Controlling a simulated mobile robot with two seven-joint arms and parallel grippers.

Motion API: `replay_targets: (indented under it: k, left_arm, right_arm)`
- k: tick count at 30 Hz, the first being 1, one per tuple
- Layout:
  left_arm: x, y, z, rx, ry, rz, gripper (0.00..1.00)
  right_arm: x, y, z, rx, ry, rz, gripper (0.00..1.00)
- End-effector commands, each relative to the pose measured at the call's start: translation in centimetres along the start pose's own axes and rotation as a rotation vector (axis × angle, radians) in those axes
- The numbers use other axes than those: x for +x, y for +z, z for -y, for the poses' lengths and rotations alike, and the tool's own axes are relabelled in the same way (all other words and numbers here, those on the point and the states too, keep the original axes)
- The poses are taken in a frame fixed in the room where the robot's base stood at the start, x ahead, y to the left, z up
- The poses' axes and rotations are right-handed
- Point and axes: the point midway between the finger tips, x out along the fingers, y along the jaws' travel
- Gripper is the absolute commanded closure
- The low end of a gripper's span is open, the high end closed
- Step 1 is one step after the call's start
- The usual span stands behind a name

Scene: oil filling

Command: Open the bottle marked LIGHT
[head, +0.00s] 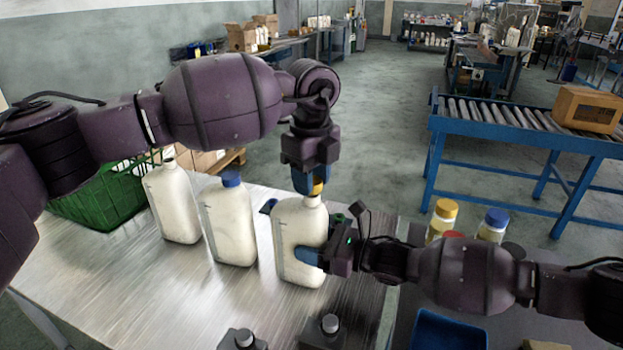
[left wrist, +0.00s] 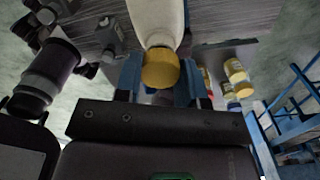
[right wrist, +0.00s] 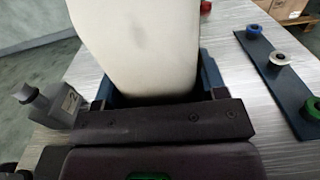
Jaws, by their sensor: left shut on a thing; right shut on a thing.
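A white bottle with a yellow cap (head: 290,225) stands on the metal table (head: 110,285), apparently upright. No LIGHT marking is readable on it. My left gripper (head: 312,186) is above the bottle and shut on the yellow cap (left wrist: 160,68), one blue finger on each side. The cap still sits at the bottle's neck. My right gripper (head: 318,257) is low at the bottle's right side, shut on its body (right wrist: 135,45). A bottle with a blue cap (head: 232,222) and another white bottle (head: 172,203) stand to the left.
A dark blue strip with coloured rings (right wrist: 272,65) lies behind the held bottle. Small dark grey bottles (head: 240,340) stand at the near edge. Yellow-capped (head: 441,220) and blue-capped containers (head: 493,224) stand at right. A green crate (head: 100,200) is behind left. The table's left front is clear.

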Motion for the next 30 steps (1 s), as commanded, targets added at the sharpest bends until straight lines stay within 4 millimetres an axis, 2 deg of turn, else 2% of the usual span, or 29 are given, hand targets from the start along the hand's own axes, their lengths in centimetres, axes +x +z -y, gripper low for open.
replay_targets:
  k: [8,18,25,26,30]
  left_arm:
    - [-0.5,0.0,0.0,0.000,-0.001,0.000,0.92]
    - [-3.8,0.0,0.0,0.000,0.000,0.000,0.92]
    - [-4.0,0.0,0.0,0.000,0.001,-0.001,0.92]
    - [-4.0,0.0,0.0,0.000,0.001,-0.001,0.92]
    - [-4.0,0.0,0.0,0.000,0.001,-0.001,0.92]
  right_arm:
    - [0.0,-0.1,0.0,0.001,0.000,-0.001,1.00]
    - [0.0,-0.1,0.0,0.001,0.000,-0.001,1.00]
    - [0.0,-0.1,0.0,0.001,0.000,-0.001,1.00]
    - [0.0,-0.1,0.0,0.001,0.000,-0.001,0.32]
    - [0.0,-0.1,0.0,0.001,0.000,-0.001,0.10]
